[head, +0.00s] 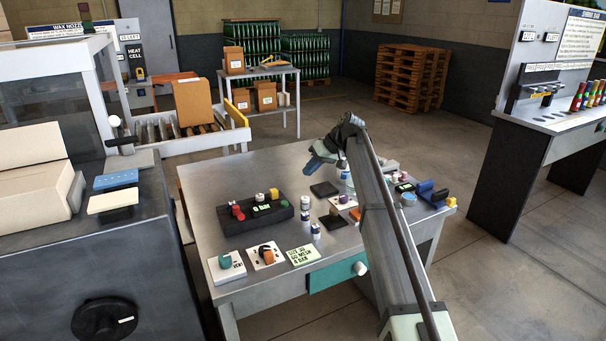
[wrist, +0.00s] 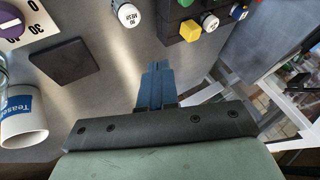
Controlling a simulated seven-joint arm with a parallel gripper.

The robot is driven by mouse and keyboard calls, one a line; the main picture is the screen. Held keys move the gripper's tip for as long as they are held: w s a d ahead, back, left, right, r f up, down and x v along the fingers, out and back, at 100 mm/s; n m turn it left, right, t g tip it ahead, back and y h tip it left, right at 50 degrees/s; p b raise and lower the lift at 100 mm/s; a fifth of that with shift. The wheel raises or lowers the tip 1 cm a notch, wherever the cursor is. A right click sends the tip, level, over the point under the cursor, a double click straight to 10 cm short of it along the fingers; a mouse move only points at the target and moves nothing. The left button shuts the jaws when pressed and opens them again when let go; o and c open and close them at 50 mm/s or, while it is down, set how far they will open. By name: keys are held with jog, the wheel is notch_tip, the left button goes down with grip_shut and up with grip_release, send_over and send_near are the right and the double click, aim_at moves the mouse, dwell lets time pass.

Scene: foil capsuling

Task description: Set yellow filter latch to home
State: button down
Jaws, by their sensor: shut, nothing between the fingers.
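A yellow block-shaped piece (wrist: 190,31) sits on the near edge of a black housing (wrist: 172,14) in the wrist view, beside a white-capped knob (wrist: 209,22). I take it to be the yellow latch; its home mark cannot be read. In the head view the black housing (head: 232,224) lies on the left half of the table, with the yellow piece (head: 274,194) small near its far right end. My gripper (wrist: 157,68) is shut and empty, its blue fingers apart from the yellow piece, below and left of it in the wrist view. The gripper (head: 314,161) hovers above the table's far side in the head view.
A white cylinder marked mesh (wrist: 128,15) stands near the housing. A dark square pad (wrist: 62,62), a cup (wrist: 22,125) and a purple dial (wrist: 14,24) lie to the left. At the table's right end are a blue part (head: 432,191) and another small yellow piece (head: 450,202).

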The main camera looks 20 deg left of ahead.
aim_at(276, 191)
jog(key=x, duration=0.9)
jog(key=shift+s+a+r, duration=0.2)
jog(key=shift+s+a, duration=0.45)
jog(key=shift+s, duration=0.3)
jog(key=shift+s+a, duration=0.5)
jog(key=shift+a, duration=0.05)
jog(key=shift+a, duration=0.1)
jog(key=shift+s+a, duration=0.95)
jog(key=shift+s, duration=0.1)
